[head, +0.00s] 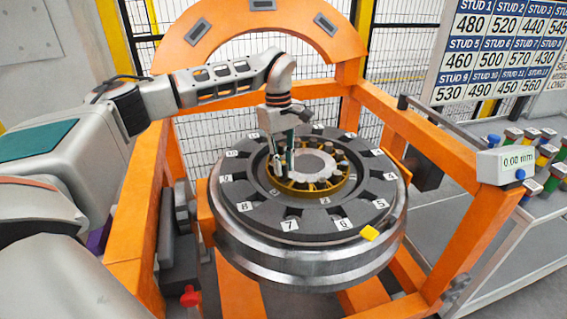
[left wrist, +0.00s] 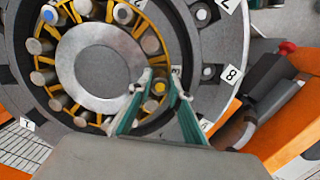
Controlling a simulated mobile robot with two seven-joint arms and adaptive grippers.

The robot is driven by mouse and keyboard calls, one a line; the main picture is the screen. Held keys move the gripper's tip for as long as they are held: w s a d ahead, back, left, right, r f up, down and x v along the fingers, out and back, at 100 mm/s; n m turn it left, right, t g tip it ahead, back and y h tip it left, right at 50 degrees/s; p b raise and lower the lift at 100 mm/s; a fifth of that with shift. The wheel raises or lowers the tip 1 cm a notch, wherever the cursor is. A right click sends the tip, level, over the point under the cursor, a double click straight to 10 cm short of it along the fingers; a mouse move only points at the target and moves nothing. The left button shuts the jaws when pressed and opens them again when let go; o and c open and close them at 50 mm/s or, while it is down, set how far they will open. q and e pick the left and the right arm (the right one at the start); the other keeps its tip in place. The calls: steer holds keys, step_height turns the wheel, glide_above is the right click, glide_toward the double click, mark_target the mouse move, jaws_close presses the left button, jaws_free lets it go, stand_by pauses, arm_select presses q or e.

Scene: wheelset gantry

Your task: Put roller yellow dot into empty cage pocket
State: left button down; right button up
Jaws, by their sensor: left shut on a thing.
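My left gripper (head: 283,168) reaches down over the near-left part of the bearing at the centre of the wheel. In the left wrist view its green fingers (left wrist: 158,80) are shut on a roller with a yellow dot (left wrist: 160,88). The held roller lies at the yellow cage ring (left wrist: 68,102), which also shows in the head view (head: 312,193). I cannot tell how deep it sits in a pocket. Several other rollers stand in the cage, one with a blue dot (left wrist: 50,14). The fingers hide part of the cage. My right gripper is not in view.
The round grey wheel (head: 330,226) with numbered plates lies inside an orange gantry frame (head: 446,235). A gauge reading 0.00 mm (head: 503,165) and a bench with coloured cylinders (head: 545,160) stand at the right.

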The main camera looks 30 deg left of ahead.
mark_target(284, 177)
arm_select(q)
steer(key=shift+f, duration=1.45)
stand_by(5.3)
steer(key=c, duration=1.8)
jaws_free()
steer(key=shift+s, duration=0.1)
steer(key=r, duration=0.4)
steer(key=a+r, duration=0.1)
steer(key=r, duration=0.7)
steer(key=shift+w+a, duration=0.15)
steer(key=shift+w, duration=0.15)
